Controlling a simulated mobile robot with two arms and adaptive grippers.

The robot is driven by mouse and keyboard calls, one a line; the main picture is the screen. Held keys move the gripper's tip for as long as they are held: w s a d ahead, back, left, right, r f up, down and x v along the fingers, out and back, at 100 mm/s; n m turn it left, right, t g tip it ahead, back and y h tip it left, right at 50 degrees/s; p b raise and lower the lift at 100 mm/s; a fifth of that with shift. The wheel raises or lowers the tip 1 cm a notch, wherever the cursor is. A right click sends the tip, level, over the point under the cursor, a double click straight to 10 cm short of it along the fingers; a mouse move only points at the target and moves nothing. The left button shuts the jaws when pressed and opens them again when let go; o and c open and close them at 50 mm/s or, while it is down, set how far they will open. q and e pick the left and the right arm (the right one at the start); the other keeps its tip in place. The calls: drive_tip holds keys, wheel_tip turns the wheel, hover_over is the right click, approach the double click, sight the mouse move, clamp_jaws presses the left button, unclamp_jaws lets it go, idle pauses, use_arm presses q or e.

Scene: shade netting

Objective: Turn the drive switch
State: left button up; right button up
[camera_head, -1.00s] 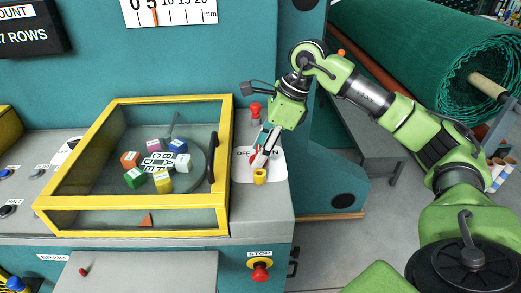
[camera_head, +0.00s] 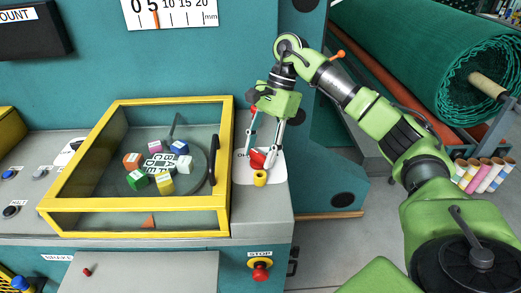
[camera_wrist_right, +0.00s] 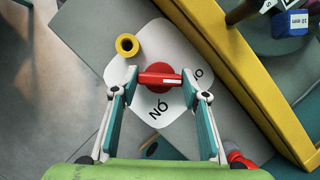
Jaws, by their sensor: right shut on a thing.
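The drive switch (camera_head: 258,159) is a red knob with a bar handle on a white label plate on the machine's right ledge. My right gripper (camera_head: 262,152) reaches down from above with one finger on each side of the knob, shut on the handle; the fingers also show in the wrist view (camera_wrist_right: 159,88). My left gripper is not in view.
A yellow cylinder (camera_head: 260,178) stands just in front of the switch. A yellow-framed clear cover (camera_head: 226,165) over colored blocks is close on the left. A red stop button (camera_head: 260,271) is on the front below. A green netting roll (camera_head: 415,60) lies at the right.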

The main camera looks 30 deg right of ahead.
drive_tip(key=shift+n, duration=0.4)
drive_tip(key=o, duration=1.1)
drive_tip(key=v, duration=1.2)
drive_tip(key=shift+w, duration=0.2)
drive_tip(key=shift+a+r, duration=0.1)
drive_tip(key=shift+a, duration=0.05)
